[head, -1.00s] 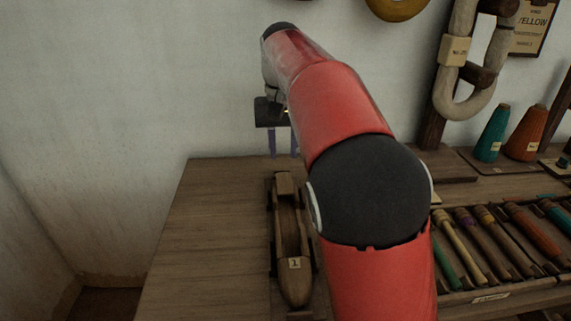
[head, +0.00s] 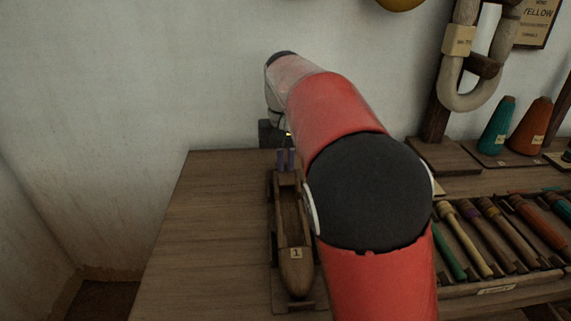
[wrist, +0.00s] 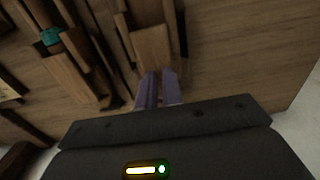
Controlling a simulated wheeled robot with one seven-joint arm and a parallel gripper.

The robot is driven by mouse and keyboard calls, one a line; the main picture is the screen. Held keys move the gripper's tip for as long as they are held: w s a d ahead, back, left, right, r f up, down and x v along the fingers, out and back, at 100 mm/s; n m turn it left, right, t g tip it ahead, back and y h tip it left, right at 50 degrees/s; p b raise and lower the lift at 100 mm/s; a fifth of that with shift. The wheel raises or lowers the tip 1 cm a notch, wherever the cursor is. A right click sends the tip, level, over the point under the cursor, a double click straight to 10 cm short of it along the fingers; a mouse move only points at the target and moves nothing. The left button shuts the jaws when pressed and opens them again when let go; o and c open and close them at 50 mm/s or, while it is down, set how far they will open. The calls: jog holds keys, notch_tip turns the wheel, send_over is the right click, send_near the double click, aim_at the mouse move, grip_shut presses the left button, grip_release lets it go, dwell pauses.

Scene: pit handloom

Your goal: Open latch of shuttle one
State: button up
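Shuttle one (head: 293,262) is a brown wooden boat shape with a long hollow and a tag reading 1. It lies in a wooden cradle on the bench, its pointed end towards me. A wooden block at its far end, perhaps the latch, shows in the wrist view (wrist: 152,48). My gripper (head: 285,160) points down at that far end. Its two purple fingers (wrist: 158,88) are close together with a thin gap, right at the block's edge. I see nothing between them. Whether the tips touch the block cannot be told.
A tray of coloured bobbins (head: 500,288) lies right of my arm. Teal (head: 496,126) and orange (head: 533,126) cones stand behind it. The pale wall (head: 120,80) is close behind my gripper. The bench left of the shuttle (head: 210,230) is clear.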

jog(key=shift+n+p, duration=0.35)
jog(key=shift+n, duration=0.05)
grip_shut()
jog(key=shift+r, duration=0.1)
jog(key=n+p, duration=0.2)
jog(key=n, duration=0.1)
jog(key=shift+n, duration=0.3)
jog(key=n+p, duration=0.3)
jog(key=n, duration=0.3)
jog(key=shift+p, duration=0.3)
jog(key=n, duration=0.3)
jog(key=shift+n, duration=2.3)
